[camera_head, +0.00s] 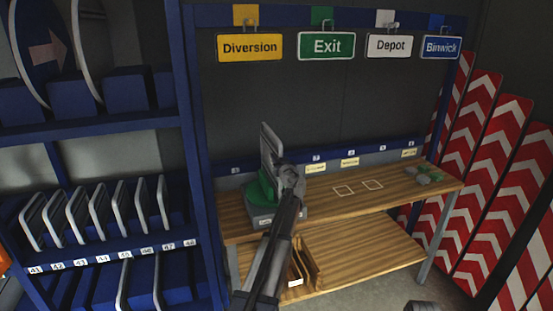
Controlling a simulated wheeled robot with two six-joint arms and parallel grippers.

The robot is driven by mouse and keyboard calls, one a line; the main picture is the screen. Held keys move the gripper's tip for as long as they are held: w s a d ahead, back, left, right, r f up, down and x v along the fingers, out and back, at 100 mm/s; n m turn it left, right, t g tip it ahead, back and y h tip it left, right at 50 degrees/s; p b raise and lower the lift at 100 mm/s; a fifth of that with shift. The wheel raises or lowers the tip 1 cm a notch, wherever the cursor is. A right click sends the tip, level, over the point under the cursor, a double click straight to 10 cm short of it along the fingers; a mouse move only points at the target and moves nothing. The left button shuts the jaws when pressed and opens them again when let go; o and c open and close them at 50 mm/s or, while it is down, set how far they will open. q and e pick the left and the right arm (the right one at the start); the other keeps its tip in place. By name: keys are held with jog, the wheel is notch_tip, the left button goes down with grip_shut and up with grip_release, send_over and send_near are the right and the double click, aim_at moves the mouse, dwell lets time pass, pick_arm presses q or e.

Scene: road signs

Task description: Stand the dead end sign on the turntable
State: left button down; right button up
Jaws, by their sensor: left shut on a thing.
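The dead end sign (269,147) is a grey plate seen nearly edge-on, roughly upright, so I cannot read its face. My left gripper (285,172) is shut on it at its right side. The turntable (261,217) is a grey base with a green top (259,192), at the left end of the wooden bench. The sign's lower part is at the green top; my gripper and arm hide part of this, and I cannot tell whether the two touch. A dark piece at the bottom edge may be part of my right arm; its fingers are not clear.
A blue rack (186,150) with several slotted signs stands close on the left. Hanging signs (326,46) line the bar above the bench (400,186). Green and grey pieces (428,175) lie at its right end. Red-and-white chevron boards (497,160) lean at right.

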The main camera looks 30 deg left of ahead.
pick_arm(q)
jog(key=shift+f+b, duration=0.4)
jog(key=c, duration=0.7)
grip_release()
jog(key=shift+s+d, duration=0.1)
jog(key=shift+v, duration=3.75)
jog(key=shift+r, duration=0.1)
